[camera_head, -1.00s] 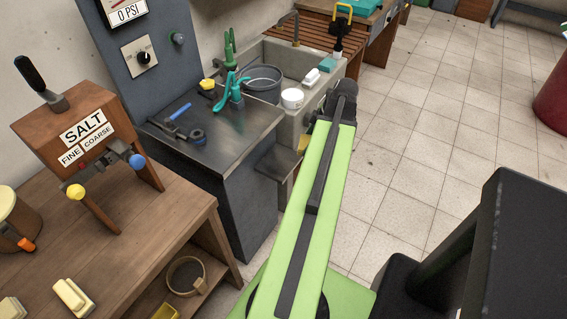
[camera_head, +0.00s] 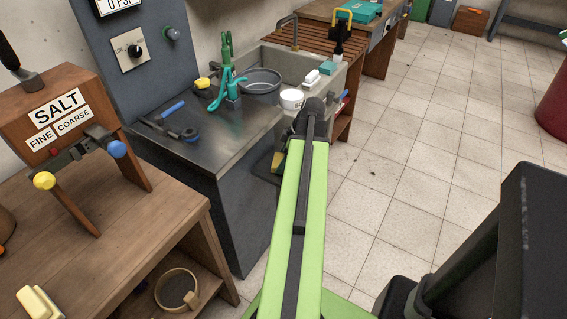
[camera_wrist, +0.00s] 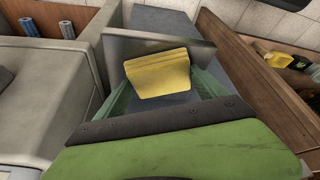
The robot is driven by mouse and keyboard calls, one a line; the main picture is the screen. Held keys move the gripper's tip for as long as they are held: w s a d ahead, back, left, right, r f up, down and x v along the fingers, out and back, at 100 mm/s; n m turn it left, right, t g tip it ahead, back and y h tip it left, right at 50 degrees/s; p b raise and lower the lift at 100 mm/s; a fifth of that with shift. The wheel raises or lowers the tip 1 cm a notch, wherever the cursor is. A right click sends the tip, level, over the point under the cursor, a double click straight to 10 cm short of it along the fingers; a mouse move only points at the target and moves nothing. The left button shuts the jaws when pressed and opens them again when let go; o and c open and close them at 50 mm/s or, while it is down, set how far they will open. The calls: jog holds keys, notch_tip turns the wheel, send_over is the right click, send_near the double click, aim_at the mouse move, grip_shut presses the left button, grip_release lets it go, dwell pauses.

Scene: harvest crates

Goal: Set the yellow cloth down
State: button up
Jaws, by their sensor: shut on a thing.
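The yellow cloth (camera_wrist: 157,76) is a folded, flat piece in the middle of the wrist view. My gripper (camera_wrist: 160,84) is shut on it, with a pale green finger on each side. The cloth is in front of a grey metal ledge (camera_wrist: 150,45); I cannot tell if it touches it. In the head view my arm hides most of the gripper. A small yellow patch (camera_head: 277,161) shows left of the arm beside the metal bench; it looks like the cloth.
A metal-topped bench (camera_head: 225,140) holds clamps and tools. Behind it is a stone sink (camera_head: 322,90) with a grey basin (camera_head: 262,82) and a white bowl (camera_head: 291,98). A wooden shelf unit (camera_head: 150,225) stands at left.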

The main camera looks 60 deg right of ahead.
jog(key=shift+f, duration=0.15)
jog(key=o, duration=1.1)
jog(key=p+v, duration=1.1)
jog(key=v, duration=0.1)
jog(key=shift+r, duration=0.25)
